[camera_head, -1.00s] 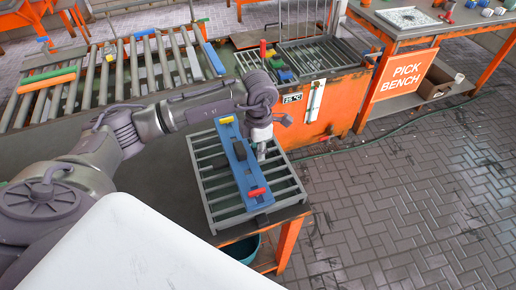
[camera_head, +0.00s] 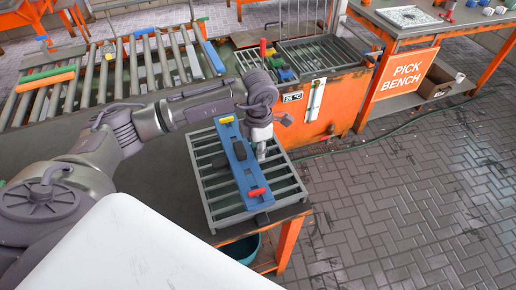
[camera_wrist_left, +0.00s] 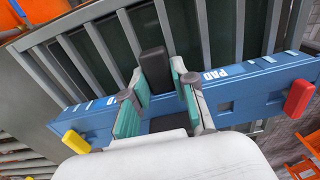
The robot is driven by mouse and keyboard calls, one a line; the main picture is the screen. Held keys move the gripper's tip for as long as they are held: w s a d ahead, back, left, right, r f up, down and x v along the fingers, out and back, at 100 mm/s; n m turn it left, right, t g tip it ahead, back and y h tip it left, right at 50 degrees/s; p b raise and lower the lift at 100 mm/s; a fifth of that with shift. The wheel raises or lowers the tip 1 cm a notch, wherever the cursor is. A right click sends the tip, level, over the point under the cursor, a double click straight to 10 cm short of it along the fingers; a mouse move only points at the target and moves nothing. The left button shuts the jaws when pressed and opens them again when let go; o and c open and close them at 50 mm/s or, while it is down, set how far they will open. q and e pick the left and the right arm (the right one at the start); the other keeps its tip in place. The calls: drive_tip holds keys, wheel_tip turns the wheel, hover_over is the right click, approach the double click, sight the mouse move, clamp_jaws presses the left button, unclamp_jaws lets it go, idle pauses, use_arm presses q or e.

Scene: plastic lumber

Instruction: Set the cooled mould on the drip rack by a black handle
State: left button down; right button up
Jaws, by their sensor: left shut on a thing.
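The mould (camera_head: 233,139) is a long blue bar with a yellow tab at one end, a red tab at the other and black handles. It lies lengthwise over the grey slatted drip rack (camera_head: 286,206) on the near table; I cannot tell whether it bears fully on the slats. My left gripper (camera_head: 259,152) reaches down at its middle. In the left wrist view, the green-padded fingers of the left gripper (camera_wrist_left: 158,100) are closed about a black handle (camera_wrist_left: 154,68) of the blue mould (camera_wrist_left: 243,93). My right gripper is not in view.
An orange tank (camera_head: 347,100) with a temperature label and wire baskets stands behind the rack. A roller bench (camera_head: 130,70) with coloured bars is at the back left. The pick bench (camera_head: 403,75) is at the back right. The paved floor (camera_head: 410,200) at right is clear.

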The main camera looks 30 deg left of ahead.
use_arm(q)
drive_tip(key=shift+c, duration=2.2)
unclamp_jaws()
drive_tip(key=shift+s+f, duration=0.1)
drive_tip(key=shift+r+p, duration=1.95)
drive_tip(key=shift+r, duration=1.7)
drive_tip(key=shift+f, duration=0.1)
